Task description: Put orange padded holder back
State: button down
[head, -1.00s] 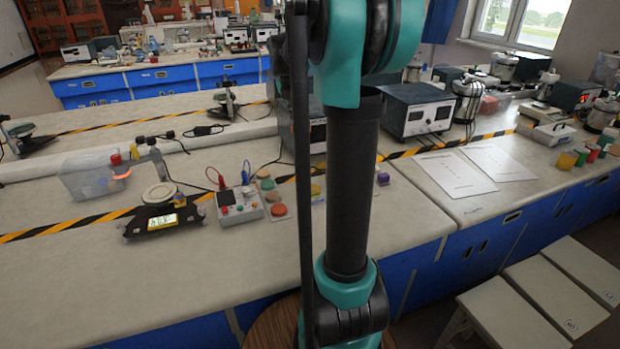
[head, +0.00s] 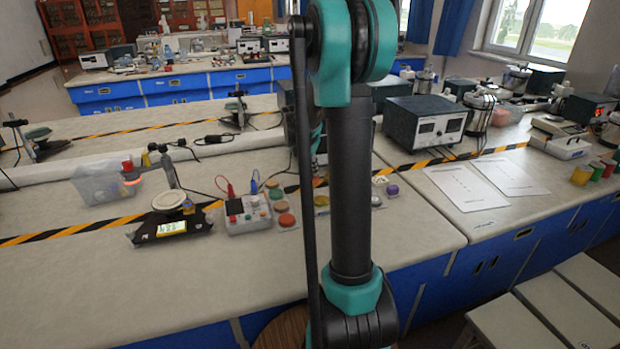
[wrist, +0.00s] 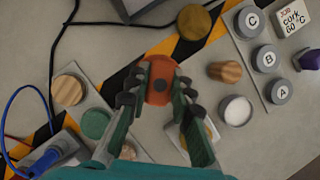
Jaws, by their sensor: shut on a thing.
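An orange padded holder (wrist: 158,86), round with a small dark spot, sits between the fingertips of my gripper (wrist: 158,88) in the wrist view. The fingers are shut on it, one on each side. Striped black and yellow tape lies behind it on the bench. Its height above the bench is hard to tell.
A tray at left holds a tan disc (wrist: 68,90) and a green disc (wrist: 95,124). Grey pads lettered A, B and C (wrist: 269,58), a cork-coloured cylinder (wrist: 225,72), a white disc (wrist: 236,110) and a job card (wrist: 294,17) are at right. A scale (head: 172,231) stands left.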

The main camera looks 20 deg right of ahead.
aim_at(310, 177)
jog(key=shift+f, duration=1.85)
jog(key=shift+f, duration=0.1)
jog(key=c, duration=1.3)
grip_release()
jog(key=shift+c, duration=0.2)
jog(key=v, duration=1.2)
